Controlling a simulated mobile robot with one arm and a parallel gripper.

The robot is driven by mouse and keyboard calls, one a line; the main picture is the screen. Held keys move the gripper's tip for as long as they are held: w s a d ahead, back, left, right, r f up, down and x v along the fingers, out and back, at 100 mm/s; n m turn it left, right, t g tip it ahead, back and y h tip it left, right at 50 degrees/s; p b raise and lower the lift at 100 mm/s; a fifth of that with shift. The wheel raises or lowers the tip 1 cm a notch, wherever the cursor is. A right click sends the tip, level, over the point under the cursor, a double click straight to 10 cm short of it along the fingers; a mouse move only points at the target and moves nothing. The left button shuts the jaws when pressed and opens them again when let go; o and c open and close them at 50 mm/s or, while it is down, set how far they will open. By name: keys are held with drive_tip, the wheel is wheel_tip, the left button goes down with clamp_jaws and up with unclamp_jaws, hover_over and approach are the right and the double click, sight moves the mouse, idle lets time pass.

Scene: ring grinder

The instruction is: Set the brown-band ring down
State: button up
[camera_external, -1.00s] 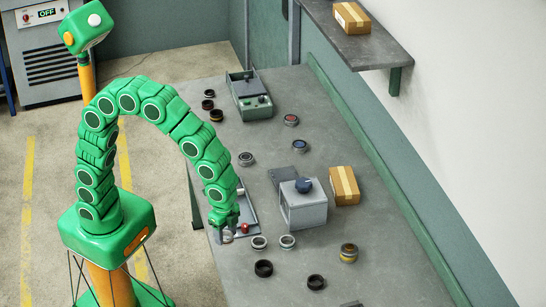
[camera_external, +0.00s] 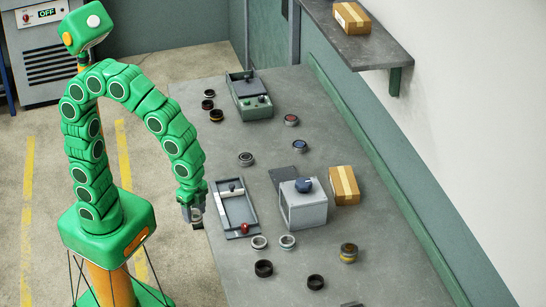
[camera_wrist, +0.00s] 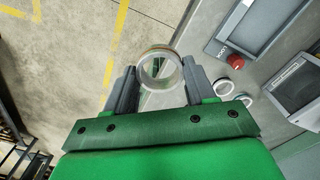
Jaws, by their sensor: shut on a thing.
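My gripper (camera_external: 191,213) is shut on a pale, silvery ring (camera_wrist: 159,71) with a thin brownish line along its upper rim. In the wrist view the ring sits between the two grey fingers (camera_wrist: 158,88). In the external view my gripper is at the table's left edge, left of the grey tray fixture with a red knob (camera_external: 245,229). The wrist view shows floor and the table edge behind the ring. The ring is small in the external view, so its band cannot be made out there.
Two pale rings (camera_external: 259,242) (camera_external: 288,242) lie by the fixture's near end, with dark rings (camera_external: 264,268) (camera_external: 316,282) nearer. A grey box with a blue knob (camera_external: 303,206) and a cardboard box (camera_external: 344,185) stand to the right.

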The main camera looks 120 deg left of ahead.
drive_tip(key=shift+w+a+r, duration=0.1)
drive_tip(key=shift+w+r, duration=0.05)
drive_tip(key=shift+w, duration=0.1)
drive_tip(key=n, duration=0.1)
hover_over(305, 261)
drive_tip(key=s, duration=0.2)
drive_tip(key=f, duration=0.8)
drive_tip(key=shift+w+d, duration=0.2)
drive_tip(key=shift+w, duration=0.05)
drive_tip(key=shift+w+a+f, duration=0.15)
drive_tip(key=shift+w+f, duration=0.65)
drive_tip(key=shift+f, duration=1.65)
drive_tip(key=shift+f, duration=0.1)
drive_tip(key=o, duration=1.1)
